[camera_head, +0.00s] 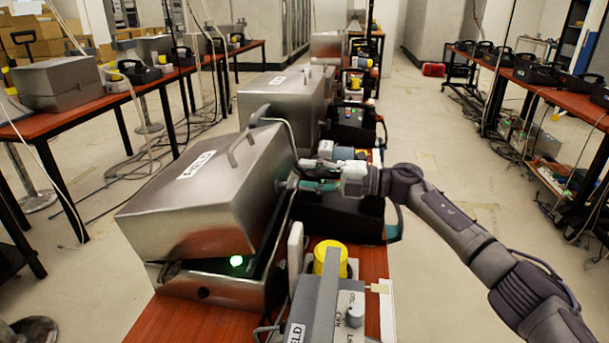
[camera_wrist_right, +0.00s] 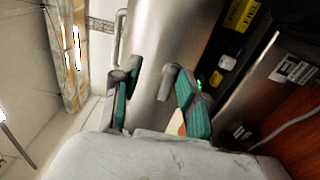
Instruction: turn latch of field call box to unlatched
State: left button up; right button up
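The field call box is a large brushed-metal case (camera_head: 215,185) with a "FIELD" label on its lid, left of centre in the head view. Its lid is tilted up at the front, showing a green light inside. My right gripper (camera_head: 303,174) is at the box's right side. In the right wrist view the gripper (camera_wrist_right: 157,88) is open, its teal-padded fingers apart on either side of a short grey stub (camera_wrist_right: 168,82) on the metal surface, possibly the latch. I cannot tell whether the fingers touch it. My left gripper is not in view.
More metal cases (camera_head: 280,95) and black phones stand behind on the same red-brown table. Side tables line both aisles. The right aisle floor (camera_head: 450,170) is largely free.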

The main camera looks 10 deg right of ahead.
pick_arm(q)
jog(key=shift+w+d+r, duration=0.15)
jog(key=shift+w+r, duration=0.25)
pick_arm(e)
jog(key=v, duration=1.4)
jog(key=shift+s+d, duration=0.2)
jog(key=shift+d, duration=0.15)
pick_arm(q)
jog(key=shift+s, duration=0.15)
